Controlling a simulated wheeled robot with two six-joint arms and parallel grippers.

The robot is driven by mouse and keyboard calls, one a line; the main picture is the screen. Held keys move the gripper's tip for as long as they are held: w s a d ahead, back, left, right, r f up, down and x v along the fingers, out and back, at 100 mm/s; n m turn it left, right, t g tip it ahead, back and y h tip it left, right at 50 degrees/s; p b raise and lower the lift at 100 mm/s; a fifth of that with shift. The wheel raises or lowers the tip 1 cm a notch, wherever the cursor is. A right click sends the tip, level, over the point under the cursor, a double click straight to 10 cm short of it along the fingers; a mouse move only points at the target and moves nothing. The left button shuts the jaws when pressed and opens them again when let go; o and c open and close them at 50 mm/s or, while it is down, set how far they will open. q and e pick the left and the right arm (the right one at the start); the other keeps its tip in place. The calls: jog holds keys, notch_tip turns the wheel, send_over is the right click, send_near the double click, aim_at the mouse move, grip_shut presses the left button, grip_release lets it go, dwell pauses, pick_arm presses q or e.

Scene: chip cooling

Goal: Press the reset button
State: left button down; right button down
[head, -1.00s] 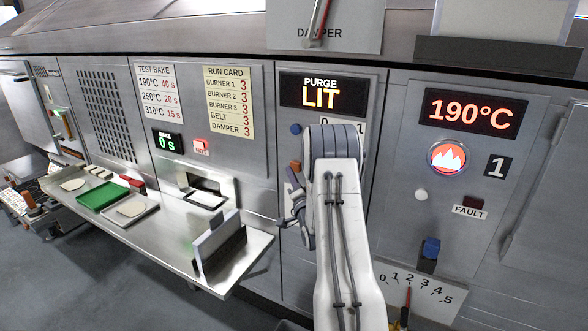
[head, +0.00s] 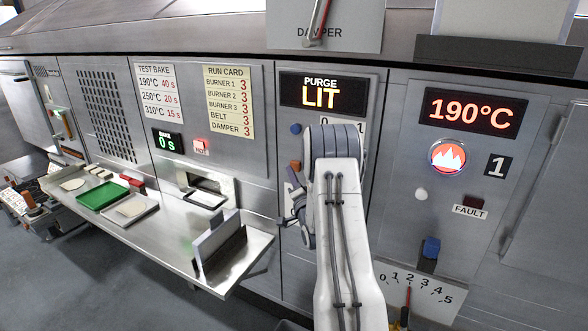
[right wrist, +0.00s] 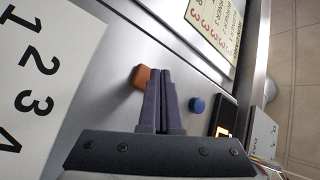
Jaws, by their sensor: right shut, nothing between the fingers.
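No button in view carries a readable reset label. On the purge panel, under the lit PURGE LIT display (head: 322,93), are a round blue button (head: 295,129) and an orange block-like control (head: 295,166). In the right wrist view the orange control (right wrist: 141,77) is just left of my fingertips and the blue button (right wrist: 197,104) is to their right. My right gripper (right wrist: 165,70) is shut and empty; whether it touches the panel I cannot tell. In the head view it (head: 290,182) is partly hidden by my wrist. My left gripper is out of view.
Right of my arm, the panel has a 190°C display (head: 471,112), a lit flame lamp (head: 448,157), a white button (head: 421,195), a dark red lamp (head: 475,202) above the FAULT label and a blue knob (head: 431,247). A steel shelf (head: 225,278) with trays juts out at left.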

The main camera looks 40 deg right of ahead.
jog(key=shift+w+d, duration=0.15)
jog(key=shift+d, duration=0.2)
jog(key=shift+w+d+b, duration=0.15)
jog(key=shift+d+b, duration=0.3)
dwell(0.6)
jog(key=shift+a, duration=0.15)
jog(key=shift+s+a+b, duration=0.3)
jog(key=shift+s+a, duration=0.05)
jog(key=shift+a, duration=0.35)
jog(key=shift+a, duration=0.1)
jog(key=a, duration=0.1)
jog(key=s+a+b, duration=0.1)
jog(key=a, duration=0.1)
jog(key=s+a, duration=0.1)
jog(key=shift+a, duration=0.2)
dwell(0.9)
